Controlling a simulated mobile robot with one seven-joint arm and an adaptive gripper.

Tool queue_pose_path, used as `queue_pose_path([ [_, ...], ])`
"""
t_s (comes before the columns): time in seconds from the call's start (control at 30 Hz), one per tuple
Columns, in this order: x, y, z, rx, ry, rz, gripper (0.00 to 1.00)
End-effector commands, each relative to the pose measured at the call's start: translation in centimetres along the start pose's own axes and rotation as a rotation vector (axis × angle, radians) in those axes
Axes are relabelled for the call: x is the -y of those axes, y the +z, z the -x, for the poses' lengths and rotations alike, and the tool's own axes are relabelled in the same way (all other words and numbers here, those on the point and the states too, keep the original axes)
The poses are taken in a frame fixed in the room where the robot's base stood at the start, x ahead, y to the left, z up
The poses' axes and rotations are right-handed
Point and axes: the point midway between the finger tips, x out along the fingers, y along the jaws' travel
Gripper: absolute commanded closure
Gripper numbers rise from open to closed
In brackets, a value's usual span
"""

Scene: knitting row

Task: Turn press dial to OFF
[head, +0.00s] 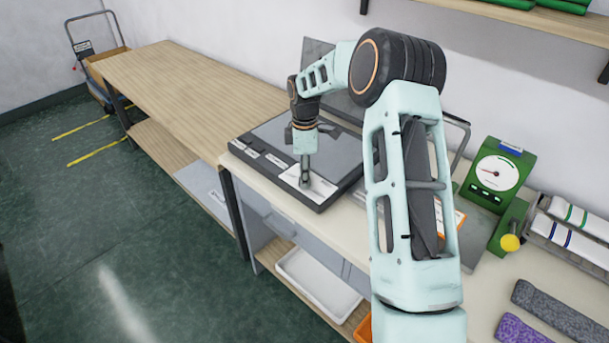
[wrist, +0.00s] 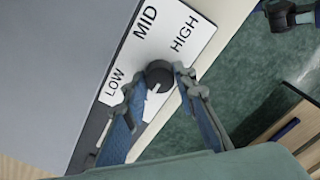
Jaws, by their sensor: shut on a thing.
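The press (head: 268,143) is a dark, flat machine on the bench in the head view. A white dial plate (head: 320,191) lies at its front right corner. In the wrist view the plate (wrist: 183,52) reads LOW, MID and HIGH; no OFF word shows. The small dark round dial (wrist: 158,73) has a pale pointer line running toward the bottom of the picture, slightly left. My gripper (wrist: 158,78) is shut on the dial, one finger on each side. In the head view my gripper (head: 305,178) points down at the plate and hides the dial.
A green scale (head: 497,178) with a round white face stands right of the press. Grey (head: 555,312) and purple (head: 522,329) knitted pieces lie at the bench's right. A wooden table (head: 165,85) extends left. A white tray (head: 318,284) sits below the bench.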

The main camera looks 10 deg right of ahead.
Motion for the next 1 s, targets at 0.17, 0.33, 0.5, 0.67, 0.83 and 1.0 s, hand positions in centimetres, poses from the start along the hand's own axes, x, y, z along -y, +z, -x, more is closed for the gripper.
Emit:
queue_pose_path([
  [0.17,-0.1,0.0,0.1,0.000,0.003,0.002,0.99],
  [0.33,-0.1,0.0,0.1,0.001,0.002,0.001,0.61],
  [0.5,0.0,0.0,0.0,0.001,0.001,0.000,0.57],
  [0.67,0.0,0.0,0.1,0.000,0.001,0.000,0.57],
  [0.83,-0.1,0.0,1.9,0.000,0.004,-0.001,0.57],
  [1.0,-0.1,0.0,5.5,0.001,0.006,-0.001,0.57],
])
